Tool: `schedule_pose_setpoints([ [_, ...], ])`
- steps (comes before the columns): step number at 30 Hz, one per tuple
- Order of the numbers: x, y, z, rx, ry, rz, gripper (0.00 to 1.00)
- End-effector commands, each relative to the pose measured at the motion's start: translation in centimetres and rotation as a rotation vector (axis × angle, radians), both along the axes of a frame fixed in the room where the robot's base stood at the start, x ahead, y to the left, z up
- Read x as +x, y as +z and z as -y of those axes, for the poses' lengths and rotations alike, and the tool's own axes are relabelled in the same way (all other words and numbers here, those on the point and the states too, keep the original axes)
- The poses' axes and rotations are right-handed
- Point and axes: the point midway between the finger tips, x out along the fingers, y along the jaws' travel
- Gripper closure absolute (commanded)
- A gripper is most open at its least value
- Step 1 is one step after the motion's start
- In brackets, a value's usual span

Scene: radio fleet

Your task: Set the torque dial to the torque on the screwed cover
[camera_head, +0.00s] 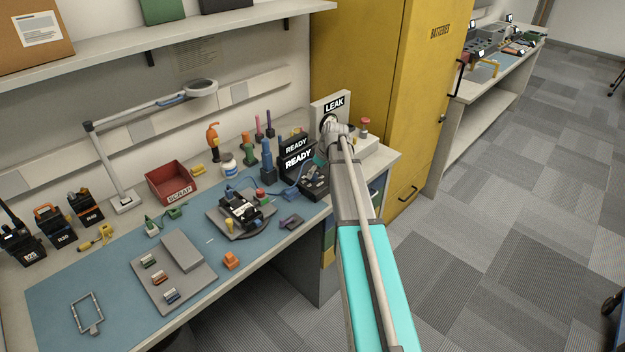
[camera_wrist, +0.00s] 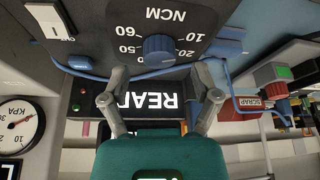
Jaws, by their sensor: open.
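The blue torque dial (camera_wrist: 158,48) shows upside down in the wrist view, on a dark panel (camera_wrist: 105,25) marked NCM with a number scale around it. Its pointer setting is too small to read. My gripper (camera_wrist: 163,74) is open; its two grey fingers stand apart either side of the dial's line, and I cannot tell whether they touch it. In the head view the dark control box (camera_head: 316,181) lies under my arm's end, with the gripper mostly hidden. A dark radio unit (camera_head: 241,209) sits on a round fixture on the mat; no torque marking is readable on it.
READY screens (camera_head: 298,159) stand close behind the control box. A LEAK tester (camera_head: 334,103) with a gauge (camera_wrist: 17,126) is beside it. A blue cable (camera_wrist: 90,75) runs near the fingers. A red SCRAP bin (camera_head: 172,183) and lamp (camera_head: 110,155) stand farther left.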

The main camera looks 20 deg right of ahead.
Motion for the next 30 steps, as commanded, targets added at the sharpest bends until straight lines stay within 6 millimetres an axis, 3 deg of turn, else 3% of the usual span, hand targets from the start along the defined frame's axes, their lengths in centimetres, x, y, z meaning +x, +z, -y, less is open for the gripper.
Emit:
schedule_pose_setpoints([
  [7, 0.5, -1.6, -0.3, 0.0, 0.001, 0.0, 0.21],
  [22, 0.7, -1.8, -0.4, 0.0, 0.0, 0.0, 0.21],
  [30, 0.7, -1.8, -0.4, 0.0, 0.0, 0.0, 0.71],
])
